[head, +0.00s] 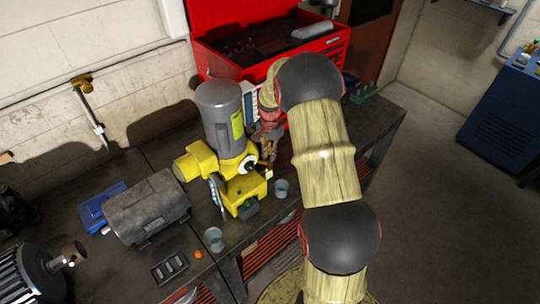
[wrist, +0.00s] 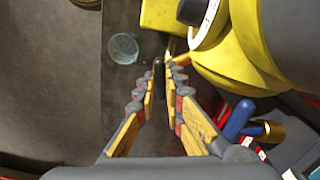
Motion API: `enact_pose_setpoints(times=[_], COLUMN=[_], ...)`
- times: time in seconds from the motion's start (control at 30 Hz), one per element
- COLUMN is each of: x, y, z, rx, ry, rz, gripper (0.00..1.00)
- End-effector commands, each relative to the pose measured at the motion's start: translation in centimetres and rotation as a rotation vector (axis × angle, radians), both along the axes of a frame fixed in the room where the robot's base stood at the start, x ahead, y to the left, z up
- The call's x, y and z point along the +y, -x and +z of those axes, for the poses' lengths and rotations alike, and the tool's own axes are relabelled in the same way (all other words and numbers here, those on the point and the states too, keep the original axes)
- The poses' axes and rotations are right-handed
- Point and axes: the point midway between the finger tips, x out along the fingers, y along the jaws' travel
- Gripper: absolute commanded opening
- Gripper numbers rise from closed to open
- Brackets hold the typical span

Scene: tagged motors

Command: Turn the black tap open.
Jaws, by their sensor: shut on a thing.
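The black tap (wrist: 158,72) shows in the wrist view only as a narrow dark piece between my fingertips. Its body is hidden or too small to make out. My gripper (wrist: 163,66) is shut on this dark piece, its yellow and grey fingers close together beside the yellow machine (wrist: 242,62). In the head view my gripper (head: 267,152) is at the right side of the yellow machine (head: 238,193), which has a grey motor (head: 217,108) on top. The tap cannot be made out in the head view, and how far it is turned cannot be told.
Two clear cups (head: 281,188) (head: 214,239) stand on the dark bench near the machine. A grey motor (head: 148,207) lies to the left. A red toolbox (head: 235,64) stands behind. Open floor (head: 440,215) is at the right.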

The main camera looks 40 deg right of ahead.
Motion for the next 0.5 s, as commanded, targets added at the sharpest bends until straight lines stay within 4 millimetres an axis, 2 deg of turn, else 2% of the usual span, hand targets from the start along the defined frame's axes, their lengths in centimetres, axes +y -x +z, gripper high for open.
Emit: enact_pose_setpoints(times=[0.5], x=[-0.04], y=[-0.17], z=[0.09], rx=[-0.004], ry=[0.003], rz=[0.488], gripper=[0.0])
